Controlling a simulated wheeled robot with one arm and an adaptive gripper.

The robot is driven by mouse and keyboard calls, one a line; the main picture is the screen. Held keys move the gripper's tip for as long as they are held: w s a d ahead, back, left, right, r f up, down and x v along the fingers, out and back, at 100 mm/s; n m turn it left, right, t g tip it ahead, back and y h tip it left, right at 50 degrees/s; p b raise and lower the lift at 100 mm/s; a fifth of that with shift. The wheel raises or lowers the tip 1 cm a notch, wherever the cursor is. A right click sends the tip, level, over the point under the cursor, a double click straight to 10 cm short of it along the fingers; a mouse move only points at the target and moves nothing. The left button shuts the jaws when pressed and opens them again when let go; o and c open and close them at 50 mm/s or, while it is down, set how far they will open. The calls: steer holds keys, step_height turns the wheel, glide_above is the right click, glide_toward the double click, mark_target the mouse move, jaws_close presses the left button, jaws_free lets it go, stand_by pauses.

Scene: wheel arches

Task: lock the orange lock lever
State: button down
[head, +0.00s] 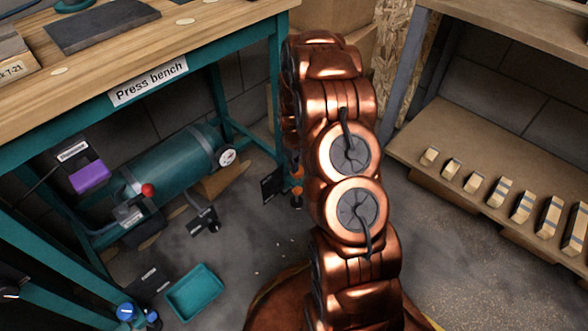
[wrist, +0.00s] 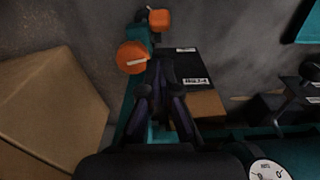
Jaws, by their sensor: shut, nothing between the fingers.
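Two orange pieces are on the teal bench leg in the wrist view: a larger rounded one (wrist: 131,58) with a pale stripe, and a smaller one (wrist: 159,18) beyond it. I cannot tell for sure which is the lock lever. Small orange bits (head: 297,171) also show at the left edge of my arm in the head view. My gripper (wrist: 157,72) is shut and empty, its dark fingertips just right of the larger orange piece. I cannot tell whether they touch. In the head view my copper arm hides the gripper.
A cardboard box (wrist: 50,105) stands at left. The press bench (head: 150,82), with a teal tank (head: 175,160) under it, is left of my arm. A shelf with wooden blocks (head: 497,190) is at right.

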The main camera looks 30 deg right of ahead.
mark_target(294, 190)
step_height(294, 190, down, 9)
steer(key=b, duration=0.3)
steer(key=shift+r, duration=0.1)
steer(key=shift+s, duration=0.15)
